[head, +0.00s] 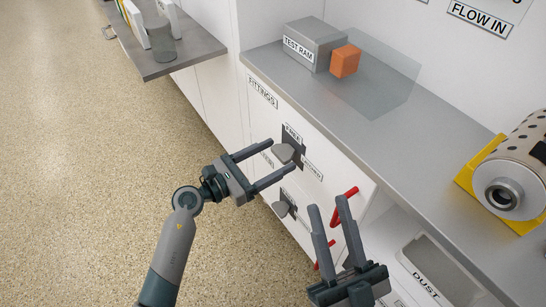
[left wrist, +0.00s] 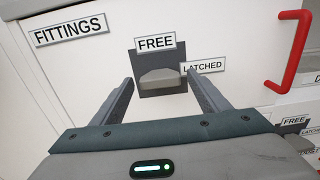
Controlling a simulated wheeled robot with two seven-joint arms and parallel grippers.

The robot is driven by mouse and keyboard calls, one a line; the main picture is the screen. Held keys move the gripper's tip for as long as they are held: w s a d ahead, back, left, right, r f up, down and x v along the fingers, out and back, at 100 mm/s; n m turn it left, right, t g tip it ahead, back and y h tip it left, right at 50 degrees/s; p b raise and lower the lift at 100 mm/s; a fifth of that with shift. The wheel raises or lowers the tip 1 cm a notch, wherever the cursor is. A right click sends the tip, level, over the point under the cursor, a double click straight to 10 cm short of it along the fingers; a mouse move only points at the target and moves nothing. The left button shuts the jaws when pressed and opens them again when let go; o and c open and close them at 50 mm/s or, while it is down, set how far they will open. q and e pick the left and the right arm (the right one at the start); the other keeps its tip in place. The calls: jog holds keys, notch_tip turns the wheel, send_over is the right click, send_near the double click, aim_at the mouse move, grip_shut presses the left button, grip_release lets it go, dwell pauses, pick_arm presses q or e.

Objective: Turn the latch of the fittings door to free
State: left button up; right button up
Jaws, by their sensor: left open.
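The fittings door (head: 262,118) is a white cabinet front under the counter, and it looks closed. Its latch is a grey knob (head: 284,153) on a dark square plate, with a FREE label above and a LATCHED label to the right. Contact is not clear. My right gripper (head: 328,204) is open and empty, in front of the lower cabinet.
A second latch (head: 281,208) sits below on another door. Red handles (head: 344,206) stick out to the right. Floor at left is clear.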

pick_arm(q)
jog(key=c, duration=1.1)
jog(key=shift+o, duration=0.3)
